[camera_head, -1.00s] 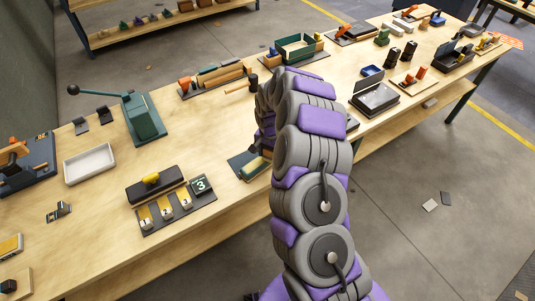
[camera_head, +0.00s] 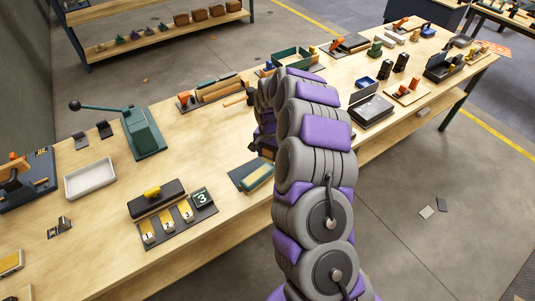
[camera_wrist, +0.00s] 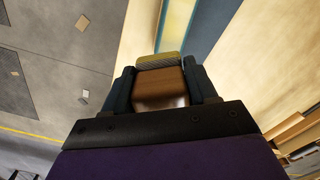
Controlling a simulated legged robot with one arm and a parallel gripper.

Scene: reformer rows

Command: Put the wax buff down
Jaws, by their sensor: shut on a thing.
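My gripper (camera_wrist: 161,78) is shut on the wax buff (camera_wrist: 160,88), a brown wooden block with a yellowish, dark-edged pad at its far end. The buff sits between the two dark fingers. Beyond it in the wrist view lies a dark mat with a pale yellow strip, which also shows in the head view as a dark green mat (camera_head: 239,174) near the table's front edge. In the head view my arm hides most of my gripper and the buff. I cannot tell whether the buff touches anything below.
The wooden table (camera_head: 105,225) runs from lower left to upper right. A green lever press (camera_head: 143,135) and white tray (camera_head: 90,178) are farther left. Bare tabletop lies behind the mat.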

